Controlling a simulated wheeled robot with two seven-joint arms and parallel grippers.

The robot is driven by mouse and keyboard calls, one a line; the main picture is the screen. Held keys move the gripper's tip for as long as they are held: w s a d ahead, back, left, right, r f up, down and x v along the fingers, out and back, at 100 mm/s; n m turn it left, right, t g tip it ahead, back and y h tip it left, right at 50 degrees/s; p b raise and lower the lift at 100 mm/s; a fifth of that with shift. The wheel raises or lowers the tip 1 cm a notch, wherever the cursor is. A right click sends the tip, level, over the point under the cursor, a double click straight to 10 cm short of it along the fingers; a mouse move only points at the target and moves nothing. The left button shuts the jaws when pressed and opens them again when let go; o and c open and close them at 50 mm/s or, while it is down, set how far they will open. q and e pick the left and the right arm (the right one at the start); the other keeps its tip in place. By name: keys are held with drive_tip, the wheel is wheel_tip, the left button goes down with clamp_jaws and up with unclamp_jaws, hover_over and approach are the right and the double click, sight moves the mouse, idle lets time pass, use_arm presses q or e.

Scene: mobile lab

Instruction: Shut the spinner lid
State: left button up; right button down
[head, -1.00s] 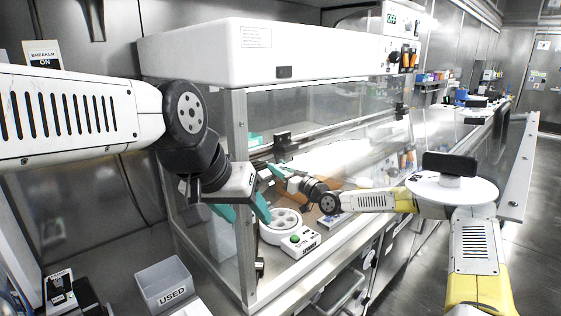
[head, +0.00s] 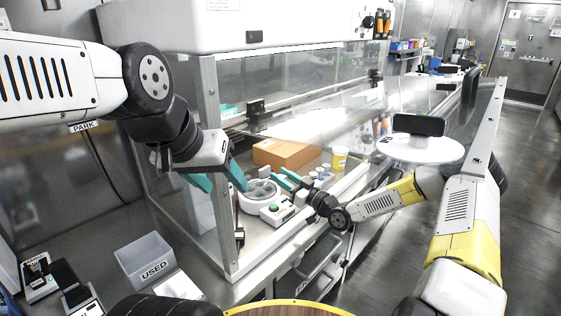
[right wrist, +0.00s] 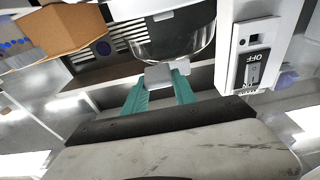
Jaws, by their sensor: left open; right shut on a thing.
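The spinner (head: 273,209) is a white unit with a round top and a green button, standing inside the clear-walled cabinet. Its round wells (head: 258,190) show from above. My right gripper (head: 282,177) is at the spinner's far right edge. In the right wrist view my right gripper (right wrist: 163,82) is shut on a small grey tab (right wrist: 160,72). The tab sits at the edge of a clear, rounded piece (right wrist: 175,40) that looks like the lid. I cannot make out the lid's angle in the head view. My left gripper (head: 220,178) is open and empty, left of the spinner.
A cardboard box (head: 287,153) and a yellow cup (head: 340,158) stand behind the spinner, with small vials (head: 320,173) nearby. The cabinet's metal corner post (head: 217,170) is beside my left gripper. A grey bin marked USED (head: 145,258) stands at the front left.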

drive_tip(key=shift+s+d+f, duration=0.15)
drive_tip(key=shift+f, duration=0.65)
drive_tip(key=shift+s+d+f, duration=0.15)
drive_tip(key=shift+f, duration=0.65)
drive_tip(key=shift+s+d+f, duration=0.15)
drive_tip(key=shift+f, duration=0.65)
drive_tip(key=c, duration=1)
unclamp_jaws()
drive_tip(key=shift+r+v, duration=0.25)
drive_tip(key=shift+v, duration=0.95)
drive_tip(key=shift+r+v, duration=0.25)
drive_tip(key=shift+v, duration=0.95)
drive_tip(key=shift+r+v, duration=0.25)
drive_tip(key=shift+v, duration=0.9)
drive_tip(key=shift+d, duration=0.2)
